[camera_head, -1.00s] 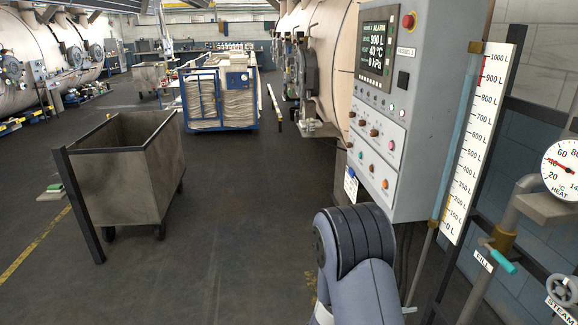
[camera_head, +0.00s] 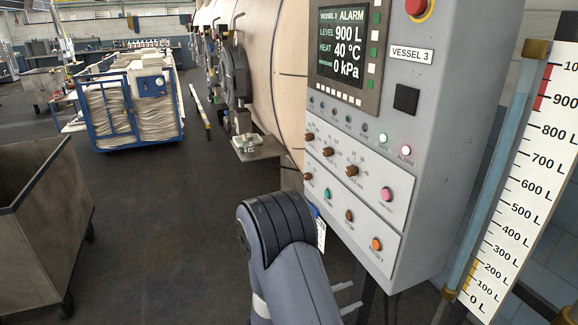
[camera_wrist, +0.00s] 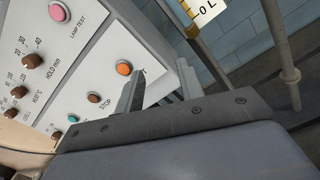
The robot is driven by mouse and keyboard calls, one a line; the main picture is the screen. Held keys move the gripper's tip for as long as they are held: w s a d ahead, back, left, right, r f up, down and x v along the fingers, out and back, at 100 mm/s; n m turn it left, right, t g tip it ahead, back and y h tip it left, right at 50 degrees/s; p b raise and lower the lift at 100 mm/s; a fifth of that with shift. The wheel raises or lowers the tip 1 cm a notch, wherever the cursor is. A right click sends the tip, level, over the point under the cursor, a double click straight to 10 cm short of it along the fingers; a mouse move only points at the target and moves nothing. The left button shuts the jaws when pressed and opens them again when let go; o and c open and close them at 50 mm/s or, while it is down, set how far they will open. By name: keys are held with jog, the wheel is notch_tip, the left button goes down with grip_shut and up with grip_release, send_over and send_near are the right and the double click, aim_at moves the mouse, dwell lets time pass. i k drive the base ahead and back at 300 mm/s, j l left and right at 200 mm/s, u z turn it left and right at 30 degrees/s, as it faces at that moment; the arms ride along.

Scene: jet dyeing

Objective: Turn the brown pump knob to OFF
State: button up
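The grey control panel (camera_head: 405,190) carries several brown knobs. Three sit in its upper row: a left one (camera_head: 310,137), a middle one (camera_head: 328,152) and a right one (camera_head: 352,170). A further brown control (camera_head: 308,177) is at the left of the lower row. I cannot read which one is the pump knob, or its setting. In the wrist view, the HOLD knob (camera_wrist: 32,61) and HEAT knob (camera_wrist: 19,91) are at the left. My gripper (camera_wrist: 158,84) is open and empty, with fingers apart, below and right of the knobs. It also shows in the head view (camera_head: 350,298).
The lower row also has a teal button (camera_head: 327,193), a brown STOP button (camera_head: 349,215) and an orange button (camera_head: 376,244). The display (camera_head: 342,55) reads ALARM. A level scale (camera_head: 525,190) stands at right. A grey bin (camera_head: 45,225) stands left, with open floor between.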

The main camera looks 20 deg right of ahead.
aim_at(307, 176)
jog(key=i, duration=1.9)
